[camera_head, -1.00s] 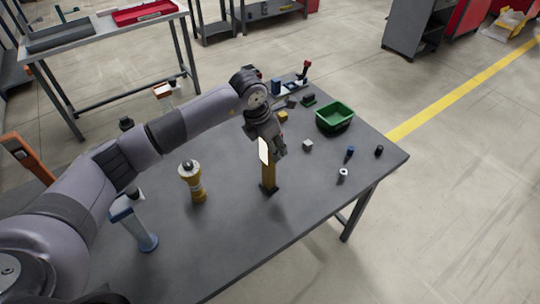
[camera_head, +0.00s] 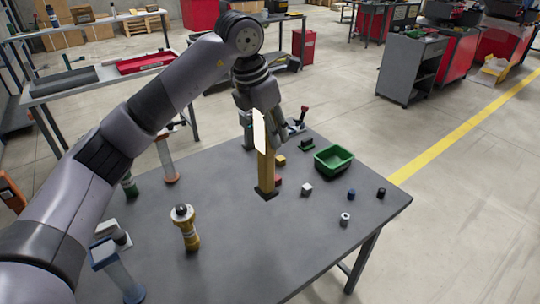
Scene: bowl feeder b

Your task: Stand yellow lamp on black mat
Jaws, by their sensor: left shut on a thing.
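The yellow lamp (camera_head: 266,172) is a tall, narrow yellow body with a white light panel on its upper front. It is upright near the middle of the grey table. My left gripper (camera_head: 262,140) comes down from above and is shut on the lamp's upper part, fingers on either side. The small black mat (camera_head: 268,196) shows as a dark patch at the lamp's foot, mostly hidden by it. The lamp's lower end is over the mat; I cannot tell for sure whether it touches. My right gripper is not in view.
On the table (camera_head: 330,240), a yellow and black bottle-like object (camera_head: 186,228) stands left of the lamp. A green bin (camera_head: 333,159) is at the back right. A white cube (camera_head: 306,189) and several small cylinders lie right of the lamp. The front right is clear.

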